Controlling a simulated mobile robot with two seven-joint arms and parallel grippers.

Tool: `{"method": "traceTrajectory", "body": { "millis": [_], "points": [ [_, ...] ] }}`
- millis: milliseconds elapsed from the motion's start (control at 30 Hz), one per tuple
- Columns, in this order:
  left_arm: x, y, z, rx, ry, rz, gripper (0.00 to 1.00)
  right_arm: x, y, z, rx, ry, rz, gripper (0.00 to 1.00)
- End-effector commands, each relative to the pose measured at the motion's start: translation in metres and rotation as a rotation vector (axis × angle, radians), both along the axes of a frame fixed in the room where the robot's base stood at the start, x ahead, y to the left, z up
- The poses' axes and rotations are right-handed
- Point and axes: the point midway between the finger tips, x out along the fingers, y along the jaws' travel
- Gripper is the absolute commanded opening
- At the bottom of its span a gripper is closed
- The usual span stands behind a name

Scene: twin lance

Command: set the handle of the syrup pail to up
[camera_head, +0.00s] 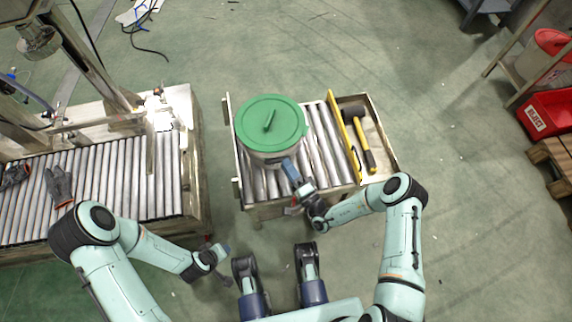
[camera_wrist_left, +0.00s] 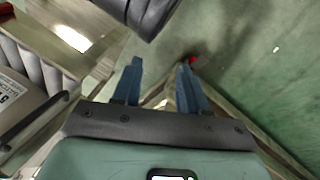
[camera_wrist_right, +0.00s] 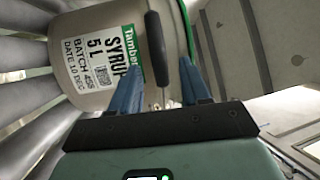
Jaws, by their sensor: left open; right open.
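The syrup pail (camera_head: 258,152) stands upright on a roller table, with a green lid (camera_head: 285,112). In the right wrist view the pail's side (camera_wrist_right: 100,45) carries a white label reading SYRUP 5 L. The pail's dark handle grip (camera_wrist_right: 156,48) lies against its side there, below the lid's rim. My right gripper (camera_head: 288,163) is open at the pail's near side. In its wrist view the grip appears between the open fingers (camera_wrist_right: 160,68); I cannot tell whether they touch it. My left gripper (camera_head: 227,249) is open and empty, low and left of the pail, apart from it.
A mallet (camera_head: 365,150) with a black head lies in a tray to the right of the rollers, behind a yellow rail (camera_head: 342,130). A roller conveyor (camera_head: 110,190) with grey gloves (camera_head: 60,186) stands at left. A red bin (camera_head: 548,112) is far right. Open floor lies between.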

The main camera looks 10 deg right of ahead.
Motion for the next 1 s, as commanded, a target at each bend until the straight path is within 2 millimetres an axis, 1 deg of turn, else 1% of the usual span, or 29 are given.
{"method": "traceTrajectory", "body": {
  "millis": [33,133,433,467,500,600,833,933,1000],
  "points": [
    [0.0,0.001,-0.003,0.001,0.001,0.002,0.43,0.005,0.002,0.0,-0.001,-0.001,0.0,0.46],
    [0.001,0.002,-0.004,0.004,0.0,0.004,0.43,0.01,0.004,0.002,0.0,0.0,0.0,0.46],
    [0.0,0.002,-0.005,0.004,0.001,0.004,0.43,0.012,0.005,0.004,0.0,0.0,0.0,0.46],
    [0.0,0.002,-0.005,0.004,0.001,0.004,0.43,0.012,0.005,0.004,0.0,0.0,0.0,0.43],
    [0.0,0.002,-0.005,0.004,0.001,0.004,0.43,0.012,0.005,0.004,0.0,0.0,0.0,0.3],
    [0.0,0.002,-0.005,0.004,0.002,0.004,0.43,0.012,0.005,0.004,0.0,0.0,0.0,0.0],
    [-0.002,0.001,-0.002,0.001,0.006,0.001,0.43,0.012,0.005,0.005,0.0,0.005,0.0,0.0],
    [-0.011,-0.004,0.007,-0.011,0.028,-0.008,0.43,0.012,0.006,0.009,-0.001,0.023,0.001,0.0],
    [-0.02,-0.009,0.016,-0.024,0.051,-0.019,0.43,0.012,0.006,0.014,-0.001,0.043,0.0,0.0]
  ]
}}
